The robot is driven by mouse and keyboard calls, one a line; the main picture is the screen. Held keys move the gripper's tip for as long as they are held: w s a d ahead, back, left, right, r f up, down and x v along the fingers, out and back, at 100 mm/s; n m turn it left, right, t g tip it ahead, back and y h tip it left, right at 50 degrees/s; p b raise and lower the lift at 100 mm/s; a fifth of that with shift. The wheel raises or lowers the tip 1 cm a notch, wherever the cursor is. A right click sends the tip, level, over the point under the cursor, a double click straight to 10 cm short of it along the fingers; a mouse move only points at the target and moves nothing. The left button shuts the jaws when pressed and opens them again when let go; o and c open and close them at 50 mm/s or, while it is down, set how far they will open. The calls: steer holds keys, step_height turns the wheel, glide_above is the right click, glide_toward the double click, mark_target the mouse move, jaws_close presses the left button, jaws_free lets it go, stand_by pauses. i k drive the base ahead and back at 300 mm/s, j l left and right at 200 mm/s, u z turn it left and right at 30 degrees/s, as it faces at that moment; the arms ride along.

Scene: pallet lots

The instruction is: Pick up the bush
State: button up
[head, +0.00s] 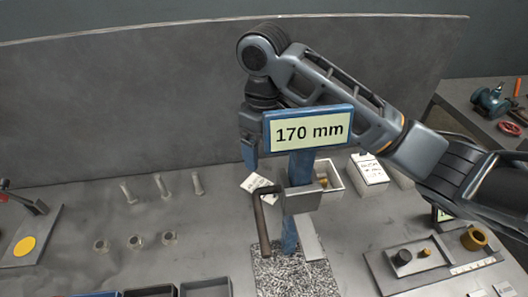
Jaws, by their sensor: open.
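Several brass-coloured round pieces could be the bush, and I cannot tell which. A small brass piece (323,182) shows beside the upright of a blue gauge stand, close to a white open box (330,180). A larger hollow brass ring (473,238) and a small brass stud (425,252) sit on a grey plate (398,286) at the right. My gripper (252,150) points down behind the stand's sign, up and left of the small brass piece. It is open and looks empty. One finger shows; the other is hidden behind the sign and upright.
The gauge stand with its "170 mm" sign (309,128) rises from a speckled base and blocks the view. Bolts (162,186) and nuts (135,241) lie at left. Dark bins (205,289) line the front edge. A grey panel (120,100) closes the back.

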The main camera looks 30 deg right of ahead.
mark_target(474, 239)
steer(key=k+l, duration=0.7)
steer(key=k, duration=0.2)
